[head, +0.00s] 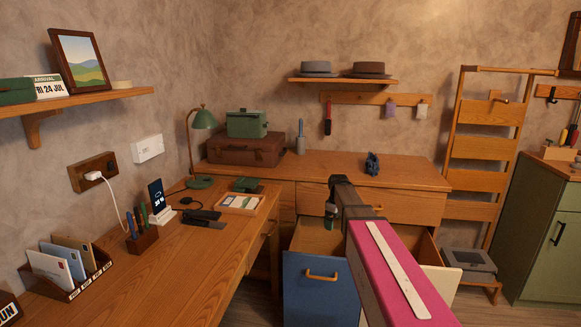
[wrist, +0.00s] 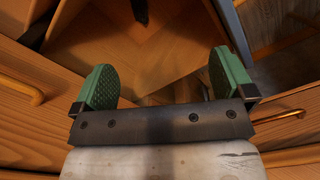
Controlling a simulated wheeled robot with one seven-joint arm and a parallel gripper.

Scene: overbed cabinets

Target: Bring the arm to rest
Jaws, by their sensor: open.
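My gripper (head: 331,212) hangs at the end of my raised arm, over the open drawer of the back desk in the head view. In the wrist view its two green ribbed pads stand wide apart, with nothing between them (wrist: 163,78). The drawer (head: 313,240) has a blue front panel with a wooden handle and is pulled out. Its bare wooden floor (wrist: 150,62) shows below the pads in the wrist view. A small dark thing (wrist: 140,10) is at the top edge of that view; I cannot tell what it is. My arm hides part of the drawer.
The left desk (head: 185,255) holds a letter rack (head: 65,270), a phone stand and a pen holder. A suitcase (head: 245,150) and a small dark blue object (head: 372,163) are on the back desk. A ladder shelf (head: 480,150) and green cabinet (head: 550,220) stand right.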

